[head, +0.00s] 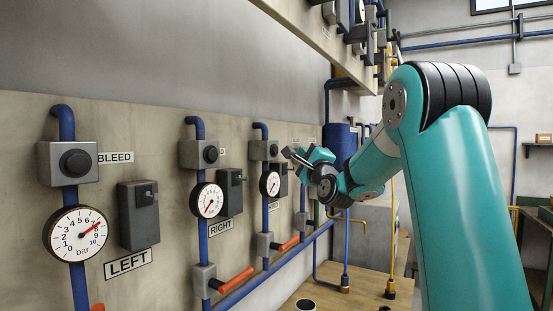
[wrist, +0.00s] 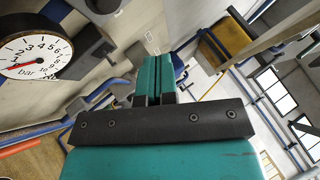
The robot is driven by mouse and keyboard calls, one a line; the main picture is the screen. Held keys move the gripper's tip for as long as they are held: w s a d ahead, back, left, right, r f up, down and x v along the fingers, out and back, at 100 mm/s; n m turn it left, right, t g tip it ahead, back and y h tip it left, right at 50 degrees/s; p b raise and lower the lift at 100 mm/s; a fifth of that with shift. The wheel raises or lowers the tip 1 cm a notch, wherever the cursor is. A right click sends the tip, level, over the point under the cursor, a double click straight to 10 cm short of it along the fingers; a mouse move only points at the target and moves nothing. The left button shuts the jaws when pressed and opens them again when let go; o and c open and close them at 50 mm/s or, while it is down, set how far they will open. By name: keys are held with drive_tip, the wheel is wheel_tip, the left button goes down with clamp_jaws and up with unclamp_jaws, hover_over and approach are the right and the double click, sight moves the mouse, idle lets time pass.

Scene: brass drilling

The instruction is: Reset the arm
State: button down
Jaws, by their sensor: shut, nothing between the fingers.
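My gripper (head: 304,158) is at the end of my teal arm, in the middle of the head view, in front of the wall panel (head: 240,105). Part of the third gauge's fittings lies behind it, and I cannot tell the exact gap to them. In the wrist view the two teal fingers of my gripper (wrist: 153,78) lie close together with nothing between them. A round pressure gauge (wrist: 34,56) shows at the left of that view, apart from the fingers.
The panel carries a large gauge (head: 75,234), a BLEED knob (head: 76,163), a middle gauge (head: 207,200), a third gauge (head: 270,184), blue pipes and red-handled valves (head: 236,278). A shelf (head: 315,30) overhangs above. A wooden bench (head: 367,290) stands below. A blue tank (head: 340,143) is behind.

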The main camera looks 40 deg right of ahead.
idle(0.5)
drive_tip(key=w+a+f+n+g+y, duration=0.2)
drive_tip(key=a+f+n+g+y, duration=0.2)
drive_tip(key=a+f+n+y, duration=0.5)
drive_tip(key=s+a+f+n+g, duration=0.4)
drive_tip(key=a+f+n, duration=0.15)
drive_tip(key=f, duration=0.25)
drive_tip(key=s+a+f+n+g, duration=0.4)
drive_tip(key=a+f, duration=0.3)
drive_tip(key=s+a+f+n+g, duration=0.2)
drive_tip(key=s+f+n+g, duration=0.1)
drive_tip(key=s, duration=0.3)
drive_tip(key=s+a+f+n+g, duration=0.3)
drive_tip(key=s+f+n, duration=0.1)
drive_tip(key=s, duration=0.2)
drive_tip(key=s+a+r+n+g+y+b, duration=0.3)
drive_tip(key=s+a+n, duration=0.4)
drive_tip(key=s+a, duration=0.6)
drive_tip(key=shift+a+r+b, duration=0.25)
drive_tip(key=shift+a+b, duration=0.2)
drive_tip(key=shift+a, duration=0.1)
